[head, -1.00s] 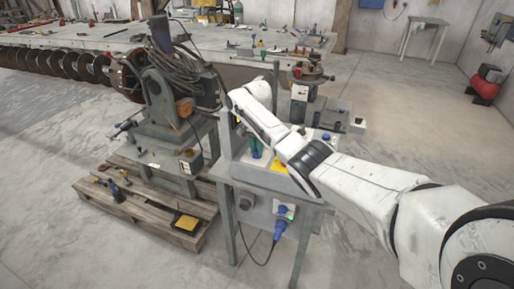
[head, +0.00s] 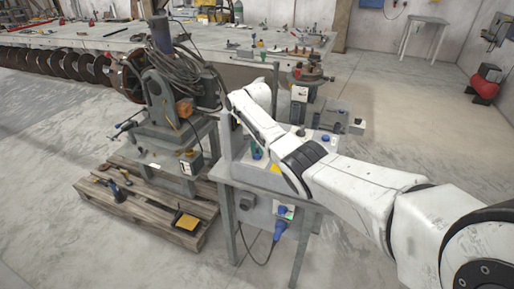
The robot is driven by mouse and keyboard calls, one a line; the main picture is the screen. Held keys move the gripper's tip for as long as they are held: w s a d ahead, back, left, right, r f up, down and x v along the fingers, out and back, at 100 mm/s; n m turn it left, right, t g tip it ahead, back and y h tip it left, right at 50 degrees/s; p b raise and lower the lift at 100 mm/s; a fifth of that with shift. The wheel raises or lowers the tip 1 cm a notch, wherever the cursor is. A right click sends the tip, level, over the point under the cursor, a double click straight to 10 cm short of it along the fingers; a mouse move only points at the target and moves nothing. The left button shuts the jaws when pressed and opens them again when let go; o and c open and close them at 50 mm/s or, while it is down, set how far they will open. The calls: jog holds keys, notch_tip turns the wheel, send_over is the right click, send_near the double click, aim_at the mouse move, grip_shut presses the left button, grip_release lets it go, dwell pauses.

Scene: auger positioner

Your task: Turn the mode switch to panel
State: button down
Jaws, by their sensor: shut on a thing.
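My white arm reaches from the lower right to the control stand (head: 262,197) in the middle. Its bent far end is above the stand's left side. My gripper's fingers do not show; the arm hides that spot, so I cannot see what they touch. I cannot make out the mode switch for certain. A blue piece (head: 257,152) shows on the stand's top, just left of my forearm. A dark round part (head: 245,203) is on the stand's front, left of a small panel (head: 285,212) with a blue plug (head: 280,228) below it.
A grey machine with coiled cable (head: 160,105) stands left of the control stand, by a wooden pallet (head: 150,215). A long workbench (head: 120,38) with tools and an auger (head: 85,68) are behind. The floor at right and front left is clear.

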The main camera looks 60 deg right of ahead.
aim_at(257, 150)
jog(key=n, duration=0.6)
jog(key=shift+n+p, duration=0.3)
jog(key=n, duration=0.6)
jog(key=shift+r, duration=0.1)
jog(key=shift+w+n, duration=0.1)
jog(key=shift+n, duration=0.4)
jog(key=c, duration=1.1)
grip_release()
notch_tip(257, 150, up, 11)
jog(key=shift+f+b, duration=0.15)
jog(key=shift+b, duration=0.15)
